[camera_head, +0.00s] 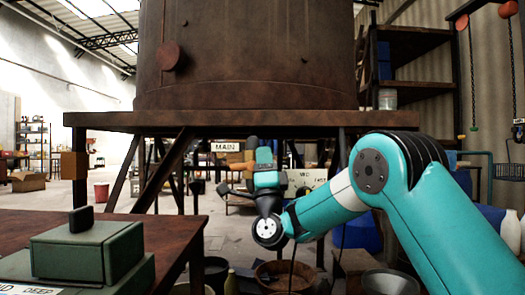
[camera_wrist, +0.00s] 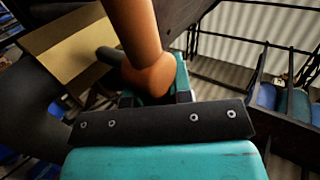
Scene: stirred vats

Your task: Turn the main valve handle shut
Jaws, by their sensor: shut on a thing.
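The orange main valve handle (camera_head: 240,166) is under the rusty vat, just below a sign reading MAIN (camera_head: 225,147). In the wrist view the orange handle (camera_wrist: 140,40) comes down from the top edge, and its rounded end sits between the fingers. My gripper (camera_head: 262,160) is raised beside the handle and is shut on it. In the wrist view my gripper (camera_wrist: 152,92) shows only partly behind a dark bar with bolts. The handle's pivot and the valve body are mostly hidden.
The vat (camera_head: 245,55) stands on a rusty frame (camera_head: 100,119) with slanted legs. A second sign (camera_head: 305,182) hangs right of my gripper. A green box (camera_head: 92,252) sits on a brown table at left. Several buckets and bowls stand on the floor below.

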